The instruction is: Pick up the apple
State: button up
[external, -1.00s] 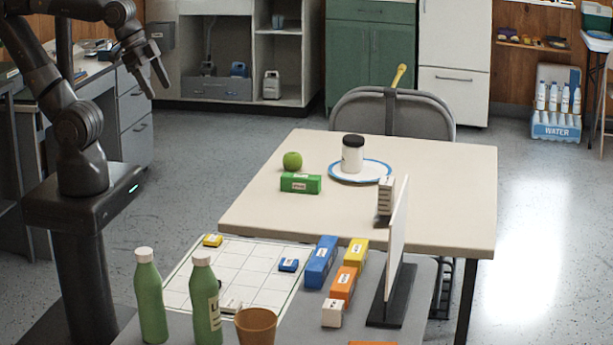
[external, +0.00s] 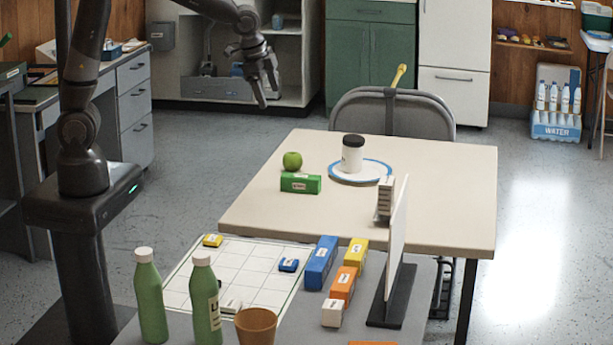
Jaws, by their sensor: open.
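The green apple (external: 292,161) sits on the beige table (external: 440,215), near its far left corner. A green box (external: 300,183) stands just in front of it and hides a little of its lower edge. My gripper (external: 268,97) is open and empty. It hangs in the air with its fingers pointing down, above and to the left of the apple in the picture, clearly apart from it.
A jar (external: 352,155) stands on a blue-rimmed plate (external: 372,178) right of the apple. A white upright panel (external: 396,235) and small boxes stand nearer. Green bottles (external: 150,297) and a brown cup (external: 256,325) are in front. A chair (external: 430,110) stands behind.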

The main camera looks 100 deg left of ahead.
jog(key=w+a+f+g, duration=0.1)
jog(key=w+a+f, duration=0.2)
jog(key=a+f, duration=0.6)
jog(key=m+g, duration=0.1)
send_near(293, 154)
jog(key=w, duration=0.2)
jog(key=x, duration=0.6)
jog(key=shift+s+d+f, duration=0.1)
jog(key=shift+s, duration=0.25)
jog(key=shift+s+a+f, duration=0.2)
jog(key=shift+a+f, duration=0.05)
jog(key=shift+f, duration=0.6)
jog(key=shift+s+a+f, duration=0.15)
jog(key=shift+a+f, duration=0.1)
jog(key=shift+f, duration=0.6)
jog(key=shift+s+a+f, duration=0.2)
jog(key=shift+f, duration=0.65)
jog(key=shift+c, duration=0.5)
jog(key=c, duration=1)
